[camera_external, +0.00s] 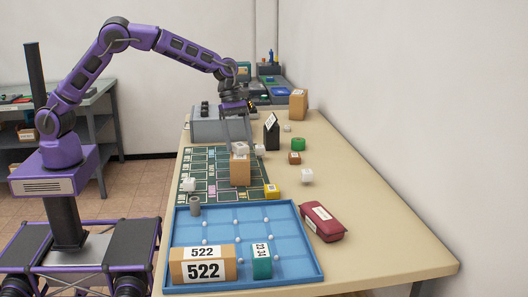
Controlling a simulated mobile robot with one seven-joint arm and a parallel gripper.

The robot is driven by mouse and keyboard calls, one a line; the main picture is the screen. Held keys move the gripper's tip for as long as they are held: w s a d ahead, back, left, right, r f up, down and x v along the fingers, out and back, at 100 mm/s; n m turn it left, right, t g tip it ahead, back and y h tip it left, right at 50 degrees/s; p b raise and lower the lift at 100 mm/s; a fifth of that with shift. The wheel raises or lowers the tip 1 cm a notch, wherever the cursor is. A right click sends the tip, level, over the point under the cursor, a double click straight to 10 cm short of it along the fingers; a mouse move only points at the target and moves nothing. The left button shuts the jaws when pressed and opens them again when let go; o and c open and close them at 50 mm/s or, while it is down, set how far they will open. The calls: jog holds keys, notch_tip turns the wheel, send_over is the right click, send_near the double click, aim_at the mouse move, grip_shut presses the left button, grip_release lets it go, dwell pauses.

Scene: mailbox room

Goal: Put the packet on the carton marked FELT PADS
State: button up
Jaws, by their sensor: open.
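My gripper (239,139) is open and points down over a brown carton (240,172) standing on the dark green mat. A small white packet-like piece (240,148) lies on top of that carton, between or just below my fingertips. Whether the fingers touch it I cannot tell. No carton's FELT PADS lettering is readable at this size, so I cannot tell which carton bears it. Another brown carton (298,104) stands at the back right of the table.
A blue tray (215,230) at the front holds a box marked 522 (203,265), a teal box (262,261) and a grey cylinder (195,206). A red pouch (322,222) lies right of it. Small white, yellow and green items are scattered around. The right front table is clear.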

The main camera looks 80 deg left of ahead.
jog(key=p+v, duration=0.1)
jog(key=v, duration=1.1)
